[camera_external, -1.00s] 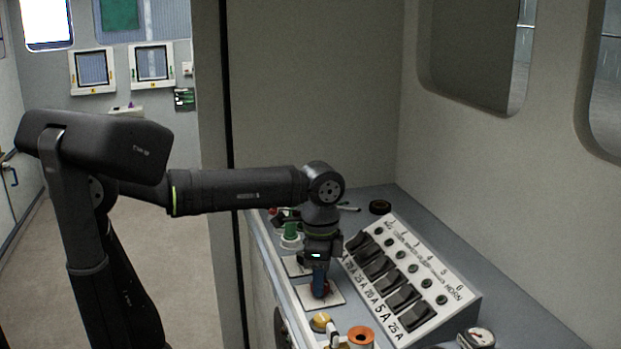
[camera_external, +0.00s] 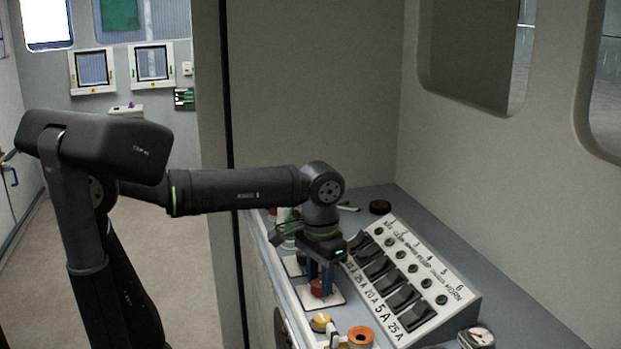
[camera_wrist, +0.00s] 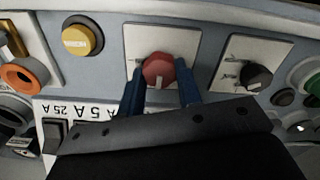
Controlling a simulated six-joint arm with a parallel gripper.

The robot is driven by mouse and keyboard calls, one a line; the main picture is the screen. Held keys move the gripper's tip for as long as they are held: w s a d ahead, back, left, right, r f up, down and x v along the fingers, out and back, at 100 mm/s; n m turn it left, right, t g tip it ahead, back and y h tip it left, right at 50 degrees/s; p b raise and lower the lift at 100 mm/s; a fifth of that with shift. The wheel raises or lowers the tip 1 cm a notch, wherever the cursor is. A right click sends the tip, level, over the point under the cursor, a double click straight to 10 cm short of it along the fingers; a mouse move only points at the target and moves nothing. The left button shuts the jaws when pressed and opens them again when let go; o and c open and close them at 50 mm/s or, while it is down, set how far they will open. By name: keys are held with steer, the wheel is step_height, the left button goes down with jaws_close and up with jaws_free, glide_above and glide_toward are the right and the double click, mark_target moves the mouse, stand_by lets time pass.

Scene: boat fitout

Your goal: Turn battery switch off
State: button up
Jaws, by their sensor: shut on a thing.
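The battery switch is a red knob (camera_wrist: 158,70) on a square white plate (camera_wrist: 188,42) in the wrist view. In the external view the red knob (camera_external: 319,289) shows low between my fingers, on its white plate (camera_external: 335,296). My gripper (camera_wrist: 160,88) has its two blue fingers on either side of the knob, shut on it. In the external view my gripper (camera_external: 321,283) points straight down over the plate. The markings on the plate are too small to read.
A black knob (camera_wrist: 258,77) on another white plate sits beside the red one. A yellow button (camera_wrist: 82,38) and an orange ring (camera_wrist: 24,76) are on the other side. A sloped panel of black rocker switches (camera_external: 385,285) stands close to my gripper.

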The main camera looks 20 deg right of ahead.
mark_target(320, 283)
steer(key=shift+n, duration=0.3)
stand_by(0.4)
steer(key=o, duration=1)
steer(key=shift+c, duration=0.2)
step_height(320, 283, up, 18)
steer(key=shift+f, duration=0.25)
step_height(320, 283, down, 18)
steer(key=shift+r, duration=0.25)
